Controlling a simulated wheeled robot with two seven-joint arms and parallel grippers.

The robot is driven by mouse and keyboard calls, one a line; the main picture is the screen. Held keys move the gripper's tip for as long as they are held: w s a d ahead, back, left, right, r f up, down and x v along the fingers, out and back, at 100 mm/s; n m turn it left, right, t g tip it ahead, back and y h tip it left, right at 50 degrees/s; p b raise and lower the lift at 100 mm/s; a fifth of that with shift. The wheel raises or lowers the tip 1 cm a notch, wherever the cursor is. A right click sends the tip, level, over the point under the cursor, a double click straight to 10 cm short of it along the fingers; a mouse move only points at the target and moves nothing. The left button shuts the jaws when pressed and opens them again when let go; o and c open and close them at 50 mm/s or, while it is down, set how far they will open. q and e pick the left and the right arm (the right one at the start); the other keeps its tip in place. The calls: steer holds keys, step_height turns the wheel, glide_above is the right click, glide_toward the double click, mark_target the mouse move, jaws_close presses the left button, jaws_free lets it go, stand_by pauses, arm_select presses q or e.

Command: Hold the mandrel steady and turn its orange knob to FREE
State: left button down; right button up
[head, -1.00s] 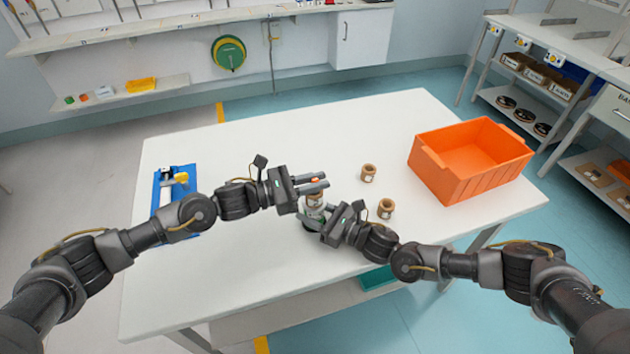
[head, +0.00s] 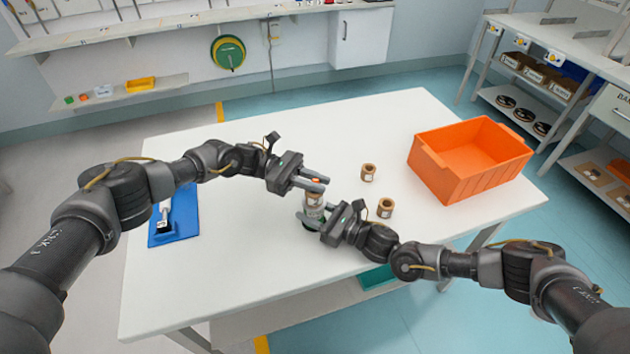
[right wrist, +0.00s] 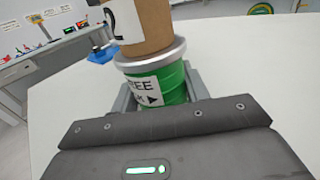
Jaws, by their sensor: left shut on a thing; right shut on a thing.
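The mandrel stands upright on the white table; its green base (head: 309,225) is partly hidden by my right gripper. In the right wrist view the base (right wrist: 172,85) shows a silver flange and a white label reading "FREE" with an arrow. A brown core (right wrist: 145,28) sits on the flange. The orange knob (head: 315,180) is at the mandrel's top, between the fingers of my left gripper (head: 320,184), which is shut on it. My right gripper (head: 312,220) is shut on the mandrel's green base from the lower right. Where the knob points cannot be told.
Two brown cores (head: 368,172) (head: 385,208) stand right of the mandrel. An orange bin (head: 470,160) is at the table's right. A blue board (head: 184,218) with a tool lies at the left, partly behind my left arm. The far middle of the table is clear.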

mark_target(315, 181)
arm_select(q)
steer(key=shift+s+d+f+m+g+y, duration=0.1)
steer(key=shift+m+g+y, duration=0.9)
steer(key=shift+g, duration=0.6)
steer(key=shift+m, duration=0.3)
steer(key=c, duration=1.4)
jaws_free()
step_height(315, 181, up, 10)
steer(key=shift+r, duration=0.1)
